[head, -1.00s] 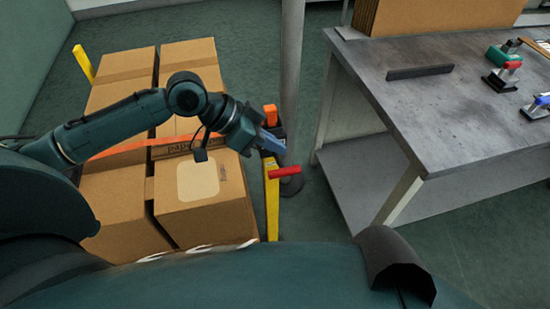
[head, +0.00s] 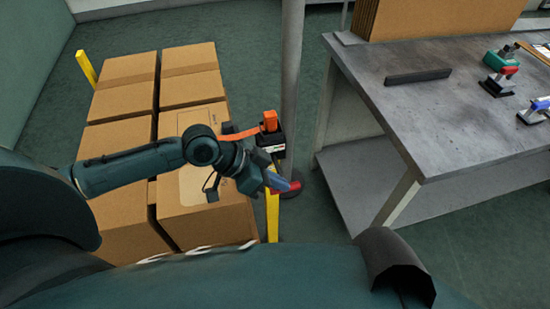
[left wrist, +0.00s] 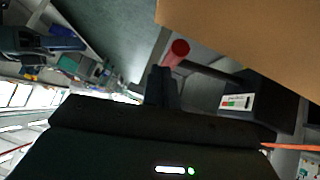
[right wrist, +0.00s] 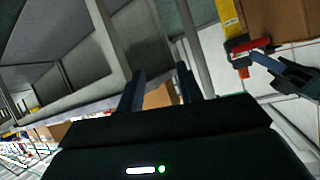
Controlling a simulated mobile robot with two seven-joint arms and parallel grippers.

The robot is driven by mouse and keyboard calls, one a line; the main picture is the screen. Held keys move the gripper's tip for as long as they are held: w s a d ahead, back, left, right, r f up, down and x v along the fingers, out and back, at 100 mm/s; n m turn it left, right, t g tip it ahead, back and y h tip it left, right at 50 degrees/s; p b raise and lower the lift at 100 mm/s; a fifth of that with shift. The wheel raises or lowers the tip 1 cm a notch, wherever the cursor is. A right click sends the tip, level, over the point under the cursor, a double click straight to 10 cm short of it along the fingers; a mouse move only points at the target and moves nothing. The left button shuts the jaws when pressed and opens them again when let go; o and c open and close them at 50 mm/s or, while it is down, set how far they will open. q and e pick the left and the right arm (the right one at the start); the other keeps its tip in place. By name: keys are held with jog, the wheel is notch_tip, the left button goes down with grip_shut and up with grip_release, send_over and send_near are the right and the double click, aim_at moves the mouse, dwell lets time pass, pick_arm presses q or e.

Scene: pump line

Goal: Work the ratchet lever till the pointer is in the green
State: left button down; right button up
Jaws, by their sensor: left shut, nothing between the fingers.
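The ratchet (head: 279,153) is a black body with an orange strap (head: 240,134), beside the boxes. Its lever ends in a red handle (head: 291,187), which also shows in the left wrist view (left wrist: 176,53) and right wrist view (right wrist: 252,46). My left gripper (head: 279,182) is shut and empty, right beside the red handle; whether they touch I cannot tell. The small gauge (left wrist: 237,101) on the black body has red and green parts; its pointer is too small to read. My right gripper (right wrist: 160,88) is open and empty, away from the ratchet.
Brown boxes (head: 125,105) stand in a block at left, with yellow posts (head: 86,68) at their corners. A grey post (head: 291,60) rises behind the ratchet. A grey workbench (head: 430,120) with clamps stands at right. Green floor lies between.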

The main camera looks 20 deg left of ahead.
pick_arm(q)
jog(key=shift+s+d+f, duration=0.15)
jog(key=shift+s+f, duration=0.05)
jog(key=shift+f, duration=0.35)
pick_arm(e)
jog(key=shift+w+f, duration=0.1)
jog(key=shift+f, duration=0.1)
